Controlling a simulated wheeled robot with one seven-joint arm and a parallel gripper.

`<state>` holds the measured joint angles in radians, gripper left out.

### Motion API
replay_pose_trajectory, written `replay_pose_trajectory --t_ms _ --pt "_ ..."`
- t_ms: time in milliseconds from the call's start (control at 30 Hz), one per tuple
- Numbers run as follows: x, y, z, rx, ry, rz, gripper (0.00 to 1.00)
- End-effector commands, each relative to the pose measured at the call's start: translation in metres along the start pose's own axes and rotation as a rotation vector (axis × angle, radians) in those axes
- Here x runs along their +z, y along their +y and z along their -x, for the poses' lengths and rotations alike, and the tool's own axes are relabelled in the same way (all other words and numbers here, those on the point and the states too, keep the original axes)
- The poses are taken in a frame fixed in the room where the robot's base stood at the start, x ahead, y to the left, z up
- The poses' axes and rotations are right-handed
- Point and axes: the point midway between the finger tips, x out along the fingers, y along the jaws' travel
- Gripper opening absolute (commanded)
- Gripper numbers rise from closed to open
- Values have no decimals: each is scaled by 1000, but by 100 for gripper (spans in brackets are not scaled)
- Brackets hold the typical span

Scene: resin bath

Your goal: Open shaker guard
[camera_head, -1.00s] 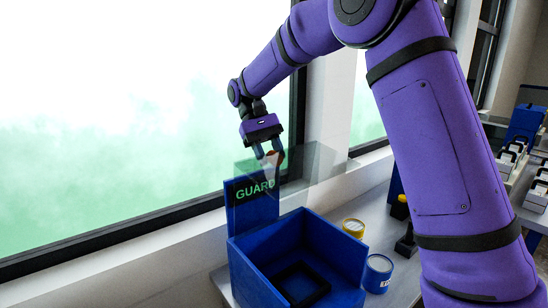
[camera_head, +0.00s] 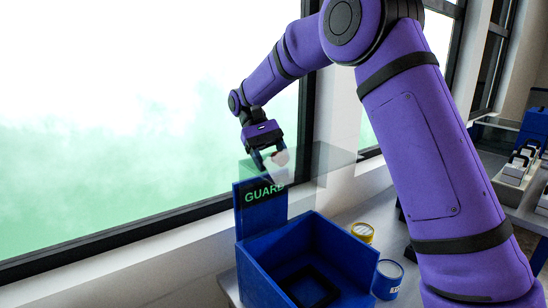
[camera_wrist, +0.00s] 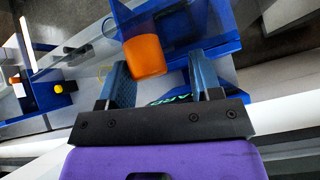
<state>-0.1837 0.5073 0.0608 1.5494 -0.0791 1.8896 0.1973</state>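The shaker is a blue open-topped box (camera_head: 345,248) by the window. A taller blue panel marked GUARD (camera_head: 262,214) stands at its back. The clear guard (camera_head: 335,160) shows faintly above the box, raised over the panel. An orange rounded handle (camera_wrist: 145,56) shows in the wrist view; in the head view it looks pale pink (camera_head: 281,158). My gripper (camera_head: 271,165) is at the handle, above the panel. In the wrist view its two fingers (camera_wrist: 161,75) are apart on either side of the handle, with a gap at the right finger. Whether the left finger touches it is unclear.
A yellow-topped tin (camera_head: 362,232) and a blue tin (camera_head: 387,279) stand right of the box. The window frame (camera_head: 305,125) and sill run close behind my gripper. White items in holders (camera_head: 515,168) stand on a bench at the far right.

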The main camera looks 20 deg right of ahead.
Motion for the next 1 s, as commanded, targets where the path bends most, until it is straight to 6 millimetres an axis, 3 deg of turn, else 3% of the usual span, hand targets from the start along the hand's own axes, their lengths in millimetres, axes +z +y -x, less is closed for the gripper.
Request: replay_pose_trajectory --t_ms 333,567,1000 --pt "6 4 6 0 4 -4 58" --pt "26 6 27 0 4 -1 58" --pt "81 2 -18 1 2 -1 58"
